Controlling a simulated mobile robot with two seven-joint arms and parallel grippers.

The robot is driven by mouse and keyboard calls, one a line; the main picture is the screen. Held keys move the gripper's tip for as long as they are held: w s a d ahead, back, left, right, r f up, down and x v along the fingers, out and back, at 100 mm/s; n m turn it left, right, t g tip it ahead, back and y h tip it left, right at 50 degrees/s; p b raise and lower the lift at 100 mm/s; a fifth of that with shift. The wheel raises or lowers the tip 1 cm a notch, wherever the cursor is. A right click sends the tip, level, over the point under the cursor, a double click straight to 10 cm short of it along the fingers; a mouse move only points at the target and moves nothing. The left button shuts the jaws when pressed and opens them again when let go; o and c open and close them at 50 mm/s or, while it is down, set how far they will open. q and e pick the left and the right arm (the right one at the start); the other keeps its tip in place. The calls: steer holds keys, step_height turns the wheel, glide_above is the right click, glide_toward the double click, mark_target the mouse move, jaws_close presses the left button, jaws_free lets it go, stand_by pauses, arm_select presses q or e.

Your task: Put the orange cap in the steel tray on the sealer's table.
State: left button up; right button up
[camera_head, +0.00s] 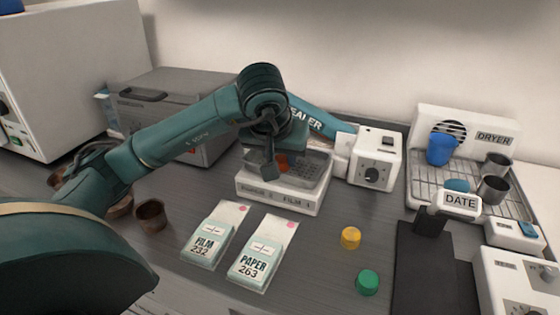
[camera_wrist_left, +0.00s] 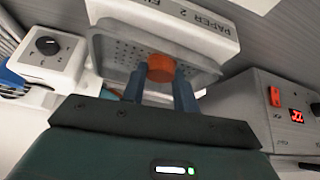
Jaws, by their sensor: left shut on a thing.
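The orange cap (camera_head: 282,161) is between the fingers of my left gripper (camera_head: 272,168), which is shut on it. It also shows between the fingertips in the left wrist view (camera_wrist_left: 161,68). The steel tray (camera_head: 322,158) is perforated and rests on a white block in front of the sealer (camera_head: 318,122). It fills the upper middle of the left wrist view (camera_wrist_left: 112,52). The cap is over the tray; I cannot tell whether it touches the tray floor. My gripper and wrist hide the tray's left part. My right gripper is not in view.
A yellow cap (camera_head: 351,237) and a green cap (camera_head: 368,282) stand to the right. A dryer rack (camera_head: 470,180) with cups is at right. A brown cup (camera_head: 151,216) stands at left.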

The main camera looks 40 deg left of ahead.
arm_select(q)
steer(key=shift+f, duration=0.65)
steer(key=shift+f+b, duration=0.25)
steer(key=shift+b, duration=0.05)
steer(key=o, duration=1)
steer(key=shift+r, duration=0.1)
